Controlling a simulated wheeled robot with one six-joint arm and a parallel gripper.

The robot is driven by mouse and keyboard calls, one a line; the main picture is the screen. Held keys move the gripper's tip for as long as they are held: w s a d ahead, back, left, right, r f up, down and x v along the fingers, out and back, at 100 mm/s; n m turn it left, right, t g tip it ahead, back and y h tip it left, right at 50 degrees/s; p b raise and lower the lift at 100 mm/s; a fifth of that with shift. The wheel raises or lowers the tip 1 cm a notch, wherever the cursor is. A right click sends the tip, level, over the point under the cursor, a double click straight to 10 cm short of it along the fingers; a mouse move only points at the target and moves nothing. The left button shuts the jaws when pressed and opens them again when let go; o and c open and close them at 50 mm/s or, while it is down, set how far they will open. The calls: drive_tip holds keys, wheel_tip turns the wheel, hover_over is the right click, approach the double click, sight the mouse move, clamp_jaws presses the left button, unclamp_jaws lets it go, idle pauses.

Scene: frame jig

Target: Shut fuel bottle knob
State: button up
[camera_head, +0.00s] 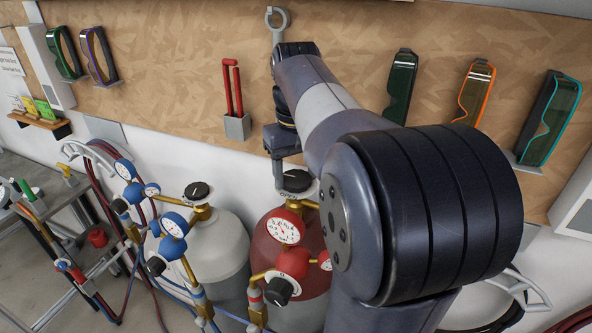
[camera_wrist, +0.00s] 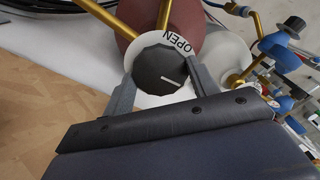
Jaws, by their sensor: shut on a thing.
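The fuel bottle is the red cylinder (camera_head: 262,248) standing below my arm in the head view. Its black knob (camera_head: 296,180) sits on top, with a white ring marked OPEN around it. In the wrist view the knob (camera_wrist: 160,68) has a light pointer line aimed to the right, below the word OPEN (camera_wrist: 178,42). My gripper (camera_wrist: 158,80) is shut on the knob, one finger at its left side and one at its right. In the head view my gripper (camera_head: 290,170) comes down onto the knob from above, and my arm hides part of the bottle's right side.
A grey-white bottle (camera_head: 222,245) with its own black knob (camera_head: 197,190) stands just left. Red gauges (camera_head: 286,228) and blue gauges (camera_head: 173,224) with brass pipes crowd the front. The board behind holds goggles (camera_head: 402,85) and a red-handled tool (camera_head: 232,88).

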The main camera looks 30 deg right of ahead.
sight(296, 177)
drive_tip(key=m, duration=0.4)
drive_tip(key=shift+m, duration=0.3)
drive_tip(key=m, duration=0.4)
drive_tip(key=shift+m, duration=0.3)
drive_tip(key=m, duration=0.9)
drive_tip(key=shift+m, duration=0.3)
drive_tip(key=o, duration=1)
drive_tip(key=shift+r, duration=0.1)
wheel_tip(296, 177, up, 11)
drive_tip(key=shift+f, duration=0.2)
